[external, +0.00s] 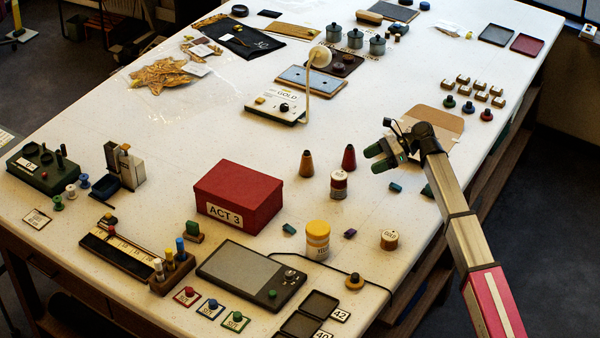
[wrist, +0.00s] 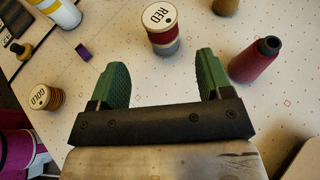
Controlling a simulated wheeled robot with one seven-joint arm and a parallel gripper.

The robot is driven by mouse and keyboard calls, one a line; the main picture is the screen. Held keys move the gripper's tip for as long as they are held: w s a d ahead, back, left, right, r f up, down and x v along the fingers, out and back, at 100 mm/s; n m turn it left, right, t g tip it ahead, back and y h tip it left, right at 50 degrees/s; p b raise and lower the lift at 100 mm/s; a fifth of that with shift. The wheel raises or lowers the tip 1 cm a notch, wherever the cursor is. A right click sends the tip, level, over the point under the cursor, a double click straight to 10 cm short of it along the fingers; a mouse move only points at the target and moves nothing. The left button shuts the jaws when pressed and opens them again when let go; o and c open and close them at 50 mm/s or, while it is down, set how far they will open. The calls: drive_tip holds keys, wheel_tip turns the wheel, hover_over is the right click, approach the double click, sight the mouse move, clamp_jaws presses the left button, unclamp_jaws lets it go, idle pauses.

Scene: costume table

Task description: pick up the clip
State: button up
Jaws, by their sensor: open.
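My gripper (external: 374,158) is open and empty above the right part of the table. It also shows in the wrist view (wrist: 162,62), its two green fingers wide apart with bare tabletop between them. Several small coloured pieces could be the clip; I cannot tell which is. A purple piece (external: 350,233) lies by the yellow jar and shows left of the fingers in the wrist view (wrist: 82,52).
The RED spool (external: 338,184) stands just beyond the fingers, with a dark red cone (external: 349,158) near it. A brown cone (external: 306,164), the GOLD spool (external: 389,240), the yellow jar (external: 317,240) and the red ACT 3 box (external: 238,195) stand around. A lamp (external: 319,57) rises farther back.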

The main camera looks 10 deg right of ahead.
drive_tip(key=s+a+n+h, duration=0.3)
drive_tip(key=s+a+n, duration=0.2)
drive_tip(key=a+n, duration=0.15)
drive_tip(key=n+t+h, duration=0.1)
drive_tip(key=n+h, duration=0.8)
drive_tip(key=n, duration=1)
hover_over(350, 231)
wheel_tip(350, 231, down, 4)
drive_tip(key=shift+s+r, duration=0.15)
drive_tip(key=shift+d+f, duration=0.15)
drive_tip(key=shift+f, duration=2.6)
drive_tip(key=c, duration=1)
